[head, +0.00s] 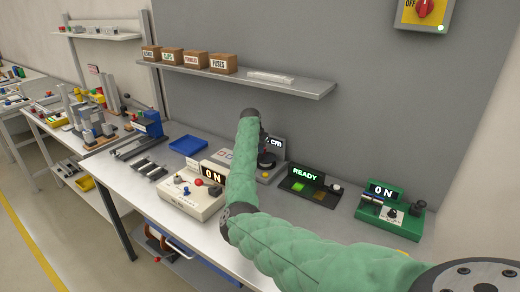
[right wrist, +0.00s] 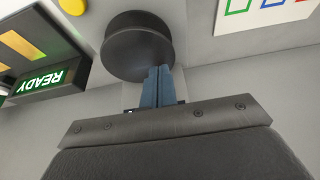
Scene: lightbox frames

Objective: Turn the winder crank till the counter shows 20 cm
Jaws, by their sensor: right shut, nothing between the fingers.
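The winder (head: 279,148) stands on the bench behind my right arm in the head view. Its display shows "cm", but the digits are mostly covered by my arm, so I cannot read the count. A dark round part (head: 267,159) sits low on its front. In the right wrist view a dark round part (right wrist: 137,46) is just beyond the fingertips of my right gripper (right wrist: 160,74). The gripper is shut and empty, close beside that part; I cannot tell whether they touch. I cannot make out the crank handle clearly. My left gripper is out of view.
Left of the winder is a cream box (head: 190,198) reading ON; right are a black READY box (head: 297,187) and a green ON box (head: 391,217). A blue tray (head: 188,145) lies behind. A shelf (head: 310,88) with several cartons hangs above.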

